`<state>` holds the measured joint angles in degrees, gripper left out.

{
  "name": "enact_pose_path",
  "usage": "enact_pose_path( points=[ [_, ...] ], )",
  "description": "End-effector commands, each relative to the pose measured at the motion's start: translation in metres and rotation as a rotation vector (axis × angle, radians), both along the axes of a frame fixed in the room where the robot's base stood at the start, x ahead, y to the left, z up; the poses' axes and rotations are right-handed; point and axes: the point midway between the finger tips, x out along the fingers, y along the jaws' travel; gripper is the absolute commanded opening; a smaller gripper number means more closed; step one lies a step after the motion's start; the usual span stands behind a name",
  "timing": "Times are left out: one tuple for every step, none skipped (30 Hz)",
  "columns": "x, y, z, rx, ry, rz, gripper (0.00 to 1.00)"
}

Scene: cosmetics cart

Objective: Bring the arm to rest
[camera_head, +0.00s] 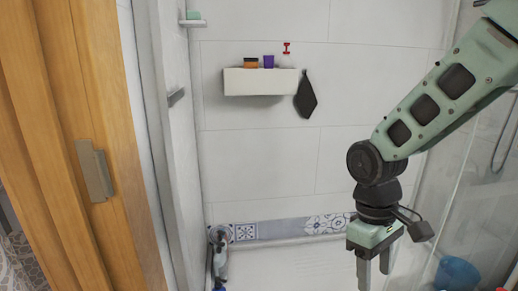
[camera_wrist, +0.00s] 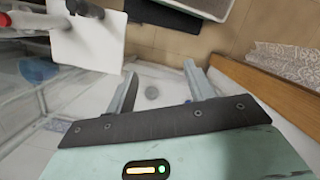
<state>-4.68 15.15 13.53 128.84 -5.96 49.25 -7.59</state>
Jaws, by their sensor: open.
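My gripper (camera_head: 374,270) hangs below my green arm at the right of the head view, pointing down. Its two fingers are apart, with nothing between them. In the wrist view my gripper (camera_wrist: 158,80) also shows its fingers spread and empty. A round drain (camera_wrist: 152,93) shows on the pale floor beyond the fingers. The gripper is apart from the wall and the shelf in the head view.
A white wall shelf (camera_head: 262,83) holds an orange item (camera_head: 251,63), a purple item (camera_head: 269,62) and a red-topped item (camera_head: 287,48). A dark cloth (camera_head: 306,96) hangs beside it. A wooden door (camera_head: 85,140) stands left. A blue bucket (camera_head: 457,274) stands lower right.

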Motion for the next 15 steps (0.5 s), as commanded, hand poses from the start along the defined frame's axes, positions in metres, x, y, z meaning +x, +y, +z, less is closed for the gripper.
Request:
enact_pose_path(
  points=[
    [-0.021, 0.023, 0.009, 0.022, -0.037, 0.033, 0.53],
    [-0.031, 0.033, 0.013, 0.033, -0.054, 0.045, 0.53],
    [-0.045, 0.045, 0.016, 0.049, -0.074, 0.059, 0.53],
    [-0.054, 0.053, 0.019, 0.06, -0.089, 0.067, 0.53],
    [-0.064, 0.06, 0.021, 0.07, -0.103, 0.077, 0.53],
    [-0.076, 0.068, 0.024, 0.084, -0.118, 0.089, 0.53],
    [-0.085, 0.073, 0.025, 0.092, -0.131, 0.097, 0.53],
    [-0.093, 0.077, 0.027, 0.102, -0.142, 0.103, 0.53],
    [-0.104, 0.082, 0.028, 0.113, -0.157, 0.116, 0.53],
    [-0.113, 0.086, 0.029, 0.122, -0.168, 0.122, 0.53],
    [-0.121, 0.089, 0.03, 0.131, -0.179, 0.128, 0.53],
    [-0.131, 0.092, 0.031, 0.142, -0.192, 0.137, 0.53],
    [-0.139, 0.094, 0.032, 0.15, -0.202, 0.145, 0.53],
    [-0.145, 0.096, 0.035, 0.157, -0.211, 0.148, 0.53],
    [-0.14, 0.095, 0.05, 0.154, -0.204, 0.139, 0.53]
  ],
)
